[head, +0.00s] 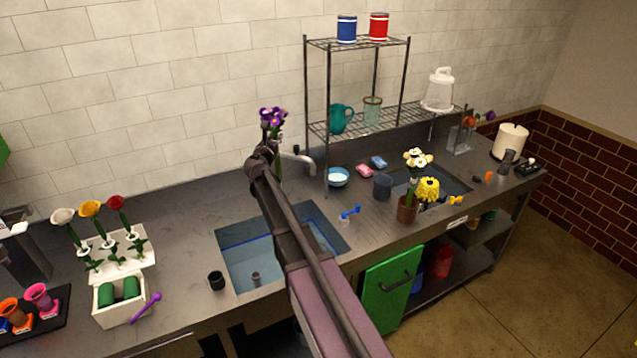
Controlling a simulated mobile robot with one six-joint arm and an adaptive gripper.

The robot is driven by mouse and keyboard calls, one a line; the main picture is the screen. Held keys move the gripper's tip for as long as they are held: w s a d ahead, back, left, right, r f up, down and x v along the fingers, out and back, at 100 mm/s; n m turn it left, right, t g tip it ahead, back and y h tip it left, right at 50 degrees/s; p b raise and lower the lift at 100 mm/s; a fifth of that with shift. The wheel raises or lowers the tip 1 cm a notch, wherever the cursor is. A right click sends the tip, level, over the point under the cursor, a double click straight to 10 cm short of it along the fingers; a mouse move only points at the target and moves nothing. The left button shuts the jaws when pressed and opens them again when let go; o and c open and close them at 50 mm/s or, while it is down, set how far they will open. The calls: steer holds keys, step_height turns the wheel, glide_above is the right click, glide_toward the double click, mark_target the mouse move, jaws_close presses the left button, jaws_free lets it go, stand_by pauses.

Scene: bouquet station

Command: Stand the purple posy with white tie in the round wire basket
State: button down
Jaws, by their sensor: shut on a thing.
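The purple posy (272,118) is upright above the back of the counter, left of the wire shelf. My gripper (266,152) is shut on the purple posy, and part of its stems shows behind the gripper. My wrist and arm hide the rest, and I cannot make out a white tie. I cannot pick out a round wire basket with certainty.
A sink basin (240,262) lies below my arm, with a faucet (298,160) close behind the gripper. A wire shelf unit (330,128) stands to the right. A brown pot (407,210) with pale flowers stands near the front edge. A flower box (122,290) is at left.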

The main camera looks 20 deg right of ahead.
steer(key=shift+d, duration=0.2)
steer(key=shift+s, duration=0.1)
steer(key=shift+s+d+f, duration=0.1)
steer(key=shift+d+f, duration=0.05)
steer(key=shift+f, duration=0.05)
steer(key=s+d+f+m+g+h+b, duration=0.3)
steer(key=s+d+f+g+b, duration=0.1)
steer(key=s+f+b, duration=0.1)
steer(key=s+d+f+m+g+h+b, duration=0.3)
steer(key=s+d+f+m+g+b, duration=0.1)
steer(key=s, duration=0.6)
steer(key=shift+f+g+h+b, duration=0.4)
steer(key=shift+f+g+b, duration=0.2)
steer(key=shift+f+b, duration=0.85)
steer(key=shift+w+b, duration=0.1)
steer(key=shift+b, duration=0.2)
